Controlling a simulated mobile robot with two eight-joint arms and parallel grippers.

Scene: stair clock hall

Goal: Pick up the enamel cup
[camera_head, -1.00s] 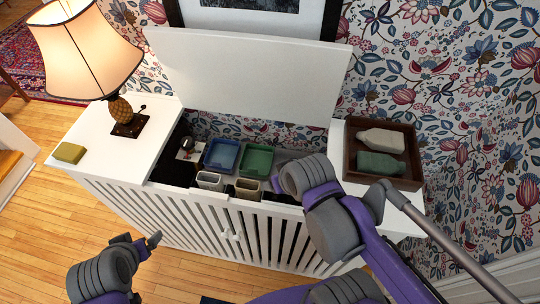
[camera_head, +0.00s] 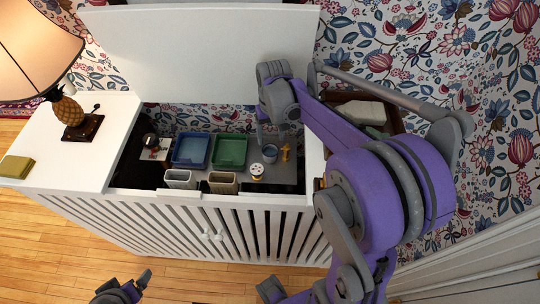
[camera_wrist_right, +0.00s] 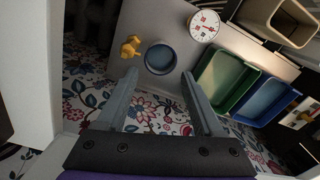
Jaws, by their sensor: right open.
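The enamel cup, a small blue-grey round cup (camera_head: 270,153), stands upright on a grey surface inside the opened white cabinet, toward its right end. In the right wrist view I look into the cup (camera_wrist_right: 161,59), just beyond the fingertips. My right gripper (camera_head: 273,136) reaches down over the cabinet, close to the cup. In the wrist view its two fingers (camera_wrist_right: 159,78) are apart with nothing between them, and no contact with the cup shows. My left gripper (camera_head: 140,281) is low at the bottom left, away from the cabinet, partly cut off; its opening is unclear.
A yellow figure-like piece (camera_head: 285,152) stands right of the cup, a white dial (camera_head: 257,171) nearby. Green (camera_head: 230,152) and blue (camera_head: 191,150) trays lie left. The raised lid (camera_head: 200,55) stands behind; a lamp (camera_head: 74,115) is far left.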

